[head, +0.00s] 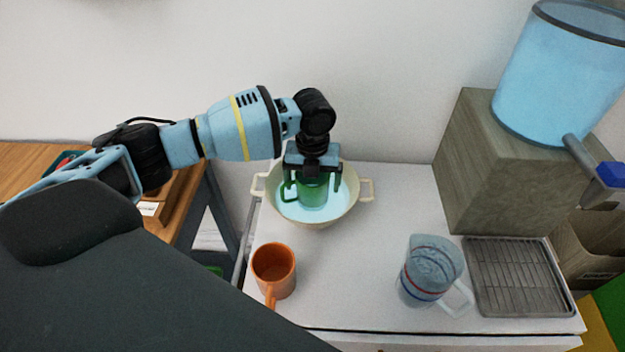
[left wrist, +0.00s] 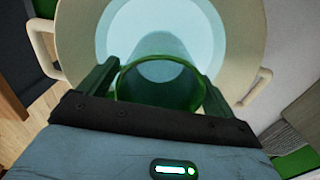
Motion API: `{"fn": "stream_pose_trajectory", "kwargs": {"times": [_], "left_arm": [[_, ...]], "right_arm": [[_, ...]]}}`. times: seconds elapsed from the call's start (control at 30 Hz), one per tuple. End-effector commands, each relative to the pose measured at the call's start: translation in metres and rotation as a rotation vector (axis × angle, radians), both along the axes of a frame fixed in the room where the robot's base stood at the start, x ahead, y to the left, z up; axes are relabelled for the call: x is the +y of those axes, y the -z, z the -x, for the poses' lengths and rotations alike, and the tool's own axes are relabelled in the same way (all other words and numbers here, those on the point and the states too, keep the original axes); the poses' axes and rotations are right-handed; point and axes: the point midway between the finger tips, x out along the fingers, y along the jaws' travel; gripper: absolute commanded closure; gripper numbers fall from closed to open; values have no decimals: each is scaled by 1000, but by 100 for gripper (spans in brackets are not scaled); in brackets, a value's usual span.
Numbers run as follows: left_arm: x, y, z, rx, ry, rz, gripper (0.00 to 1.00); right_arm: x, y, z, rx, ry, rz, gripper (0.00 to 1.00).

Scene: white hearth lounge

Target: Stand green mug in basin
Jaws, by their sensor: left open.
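The green mug (head: 312,192) stands upright in the basin (head: 341,212), a cream bowl with two side handles and a pale blue inside. My left gripper (head: 311,184) points down over the mug, with its fingers on either side of it. In the left wrist view the mug's rim (left wrist: 160,66) shows between the two open fingertips (left wrist: 160,72). Whether the fingers touch the mug is not clear. The basin's rim (left wrist: 246,50) surrounds the mug there. My right gripper is not in view.
An orange mug (head: 273,270) stands at the front left of the white top (head: 350,270). A clear measuring jug (head: 430,272) stands at the front right, beside a wire rack tray (head: 515,277). A blue tank (head: 555,75) with a tap sits on a grey block (head: 500,170).

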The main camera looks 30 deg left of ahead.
Motion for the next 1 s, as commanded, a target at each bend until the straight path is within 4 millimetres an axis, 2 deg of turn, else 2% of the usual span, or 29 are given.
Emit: {"fn": "stream_pose_trajectory", "kwargs": {"times": [0.17, 0.5, 0.7, 0.83, 1.0], "left_arm": [[0, -11, -1, -2, 0, 0, 10], [0, -76, -1, -4, 0, 1, 10], [0, -107, -1, -1, 0, 0, 10], [0, -119, 0, 0, 0, 1, 10], [0, -123, 0, 1, 0, 0, 10]], "right_arm": [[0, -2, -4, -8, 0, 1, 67], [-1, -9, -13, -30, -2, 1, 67], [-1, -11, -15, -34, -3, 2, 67], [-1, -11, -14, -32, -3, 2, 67], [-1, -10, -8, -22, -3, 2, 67]]}}
